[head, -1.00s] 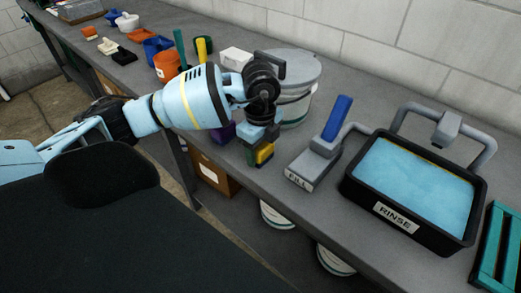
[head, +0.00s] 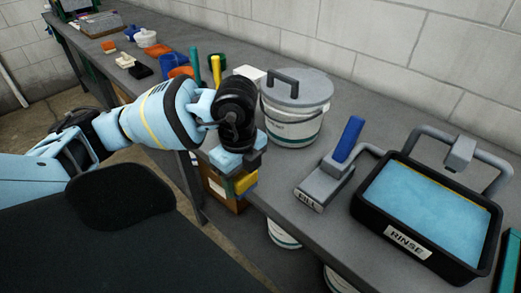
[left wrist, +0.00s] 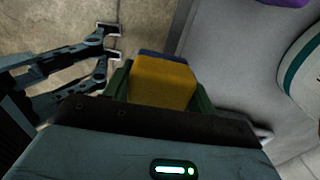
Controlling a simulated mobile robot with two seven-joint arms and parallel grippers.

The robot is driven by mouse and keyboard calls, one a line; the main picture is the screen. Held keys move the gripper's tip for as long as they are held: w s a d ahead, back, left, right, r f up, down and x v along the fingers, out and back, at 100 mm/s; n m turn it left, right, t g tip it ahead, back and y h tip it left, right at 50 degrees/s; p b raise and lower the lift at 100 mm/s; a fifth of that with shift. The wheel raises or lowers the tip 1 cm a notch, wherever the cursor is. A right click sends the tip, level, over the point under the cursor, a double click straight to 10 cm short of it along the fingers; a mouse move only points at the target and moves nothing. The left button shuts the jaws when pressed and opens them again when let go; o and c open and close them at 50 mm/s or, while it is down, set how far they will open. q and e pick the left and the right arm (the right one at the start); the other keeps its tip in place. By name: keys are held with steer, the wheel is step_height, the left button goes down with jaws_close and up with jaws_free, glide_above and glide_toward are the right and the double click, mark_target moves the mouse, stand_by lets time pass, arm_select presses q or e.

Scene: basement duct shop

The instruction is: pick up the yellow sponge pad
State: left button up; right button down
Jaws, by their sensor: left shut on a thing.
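The yellow sponge pad (head: 243,182) shows in the head view as a small yellow block with a blue layer, in front of the bench's front edge. My left gripper (head: 240,174) is shut on it, with the jaws pointing down. In the left wrist view the sponge pad (left wrist: 162,82) sits between the green finger pads of the left gripper (left wrist: 160,90), with a blue strip along its far end. The sponge appears clear of the bench. My right gripper does not show in the head view.
The grey bench (head: 270,185) carries a lidded bucket (head: 293,118), a FILL-labelled grey fixture with a blue handle (head: 345,140), and a black RINSE basin (head: 403,245) of blue water. Tubs and tools stand behind my left arm. A cardboard box (head: 222,192) is under the bench.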

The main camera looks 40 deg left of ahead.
arm_select(q)
steer(key=s, duration=0.6)
steer(key=shift+s+r, duration=0.15)
steer(key=shift+r, duration=0.15)
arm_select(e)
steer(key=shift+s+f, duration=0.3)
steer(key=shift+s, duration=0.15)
arm_select(q)
steer(key=shift+a, duration=0.1)
